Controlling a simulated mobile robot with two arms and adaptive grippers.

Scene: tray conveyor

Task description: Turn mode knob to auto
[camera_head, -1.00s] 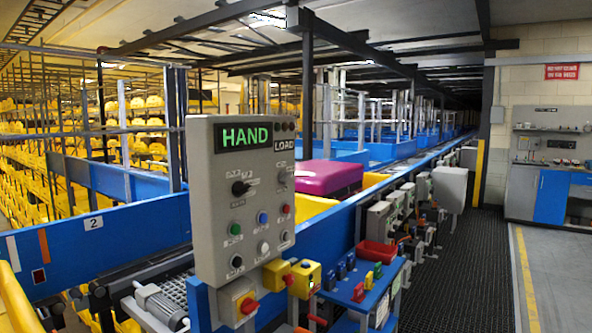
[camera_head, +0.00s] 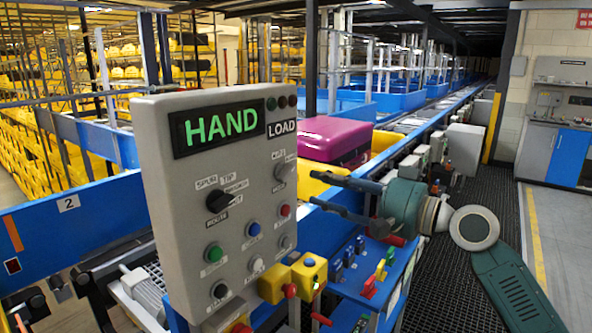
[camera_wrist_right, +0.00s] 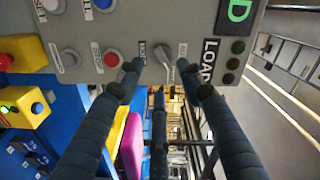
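The grey control panel (camera_head: 160,140) stands at centre left in the head view, with a green HAND display (camera_head: 220,127) lit. A small grey knob (camera_head: 287,171) sits at its right side, under the LOAD label. It also shows in the right wrist view (camera_wrist_right: 166,63), near the fingertips. A larger black knob (camera_head: 219,200) with several position labels sits to its left. My right gripper (camera_head: 312,188) is to the right of the panel, fingers spread and pointing toward it. In the right wrist view the open fingers (camera_wrist_right: 162,80) hold nothing. Contact with the knob cannot be told. My left gripper is out of view.
Several push buttons (camera_head: 253,229) lie below the knobs. Yellow button boxes (camera_head: 308,268) jut out below the panel. A magenta case (camera_head: 335,138) lies on the conveyor behind. A dark floor mat (camera_head: 445,260) runs along the right.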

